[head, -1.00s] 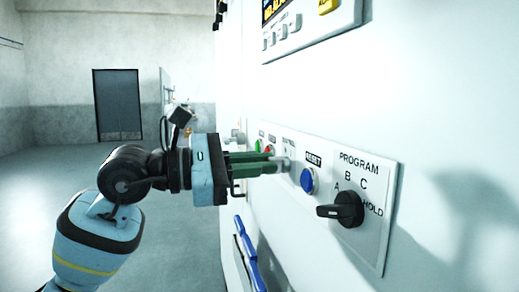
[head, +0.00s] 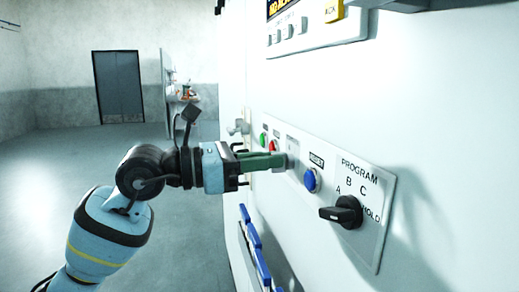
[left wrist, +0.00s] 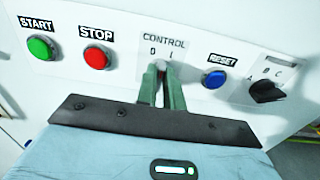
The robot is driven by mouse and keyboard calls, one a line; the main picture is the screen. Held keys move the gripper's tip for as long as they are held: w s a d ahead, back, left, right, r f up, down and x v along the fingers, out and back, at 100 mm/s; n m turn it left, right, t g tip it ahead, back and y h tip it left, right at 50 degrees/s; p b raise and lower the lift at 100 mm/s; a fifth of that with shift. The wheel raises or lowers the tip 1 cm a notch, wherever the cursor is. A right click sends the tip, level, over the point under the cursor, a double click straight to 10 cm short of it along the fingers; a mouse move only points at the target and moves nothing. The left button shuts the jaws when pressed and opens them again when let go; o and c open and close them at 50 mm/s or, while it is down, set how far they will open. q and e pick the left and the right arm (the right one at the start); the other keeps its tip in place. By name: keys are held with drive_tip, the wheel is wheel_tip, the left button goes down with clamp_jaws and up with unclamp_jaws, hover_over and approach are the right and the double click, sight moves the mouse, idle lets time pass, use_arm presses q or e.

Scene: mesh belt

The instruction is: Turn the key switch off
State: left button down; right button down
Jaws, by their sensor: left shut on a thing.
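The key switch is on the white panel under the label CONTROL with marks 0 and I (left wrist: 164,46). In the left wrist view a small light key (left wrist: 161,65) shows between my green fingertips; its exact angle is hard to tell. My left gripper (head: 280,160) is shut on the key, its fingers pointing at the panel. In the head view the fingers hide most of the key. My right gripper is not in view.
Left of the key are a green START button (left wrist: 41,47) and a red STOP button (left wrist: 96,57), close to the fingers. Right of it are a blue RESET button (head: 312,180) and a black PROGRAM knob (head: 345,212). Blue-edged holders (head: 255,245) hang below. Open floor lies left.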

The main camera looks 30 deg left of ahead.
use_arm(q)
drive_tip(key=n+p, duration=0.1)
drive_tip(key=n, duration=0.1)
drive_tip(key=n+p, duration=0.3)
drive_tip(key=n, duration=0.1)
drive_tip(key=shift+w+f, duration=0.1)
drive_tip(key=shift+f, duration=0.2)
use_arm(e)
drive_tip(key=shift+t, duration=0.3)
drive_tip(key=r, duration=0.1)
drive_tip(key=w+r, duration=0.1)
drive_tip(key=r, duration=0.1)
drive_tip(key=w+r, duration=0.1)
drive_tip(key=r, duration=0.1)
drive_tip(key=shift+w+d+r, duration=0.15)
use_arm(q)
drive_tip(key=shift+p, duration=0.3)
drive_tip(key=shift+d+f, duration=0.1)
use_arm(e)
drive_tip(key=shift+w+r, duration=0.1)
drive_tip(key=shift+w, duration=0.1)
use_arm(q)
drive_tip(key=c, duration=1.6)
unclamp_jaws()
drive_tip(key=shift+w+d, duration=0.1)
drive_tip(key=shift+w, duration=0.05)
drive_tip(key=shift+o, duration=0.4)
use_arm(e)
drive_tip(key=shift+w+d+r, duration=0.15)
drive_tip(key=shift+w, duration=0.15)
